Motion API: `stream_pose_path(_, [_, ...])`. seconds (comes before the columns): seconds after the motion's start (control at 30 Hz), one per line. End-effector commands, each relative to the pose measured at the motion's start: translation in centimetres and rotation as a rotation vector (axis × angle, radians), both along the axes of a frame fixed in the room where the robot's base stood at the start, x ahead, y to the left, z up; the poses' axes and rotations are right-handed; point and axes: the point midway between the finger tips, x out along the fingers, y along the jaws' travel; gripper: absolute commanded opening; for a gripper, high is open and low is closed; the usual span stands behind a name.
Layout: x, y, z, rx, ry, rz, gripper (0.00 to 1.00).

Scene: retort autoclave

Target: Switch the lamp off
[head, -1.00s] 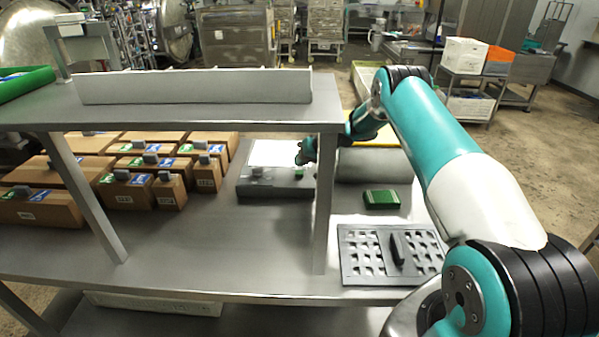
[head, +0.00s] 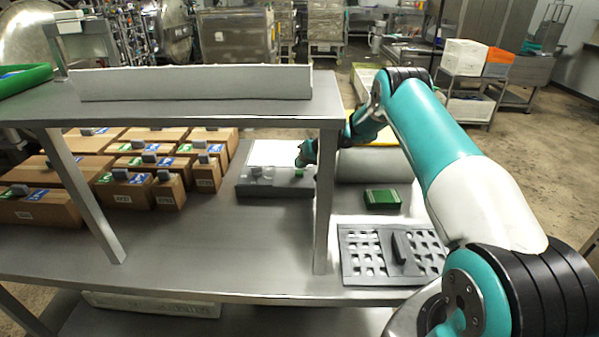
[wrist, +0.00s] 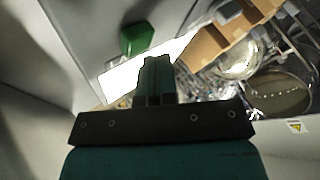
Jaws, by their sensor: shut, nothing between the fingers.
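The lamp appears to be the grey box (head: 262,184) with a bright white panel (head: 285,152) behind it, on the bench under the shelf. A small green switch (head: 299,172) is on the box's top, toward its right end. The bright panel (wrist: 122,82) and a green block, seemingly the switch (wrist: 137,37), also show in the wrist view. My gripper (wrist: 156,62) is shut and empty, its fingers pointing toward the panel. In the head view my gripper (head: 303,158) is just above and behind the switch, partly hidden; I cannot tell whether they touch.
A shelf post (head: 326,205) stands just right of the box, and the upper shelf (head: 200,113) hangs over it. Brown cartons (head: 125,193) fill the left. A green box (head: 382,198) and a perforated plate (head: 360,262) lie to the right. The bench front is clear.

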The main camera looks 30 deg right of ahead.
Motion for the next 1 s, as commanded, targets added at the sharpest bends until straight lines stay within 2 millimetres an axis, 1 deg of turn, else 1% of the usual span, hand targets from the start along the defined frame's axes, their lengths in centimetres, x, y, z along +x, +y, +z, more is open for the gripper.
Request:
stream_pose_path(0.87, [-0.01, 0.0, -1.07, 0.0, 0.0, 0.0, 0.0])
stream_pose_path(1.0, [-0.01, 0.0, -0.93, 0.0, 0.0, 0.0, 0.0])
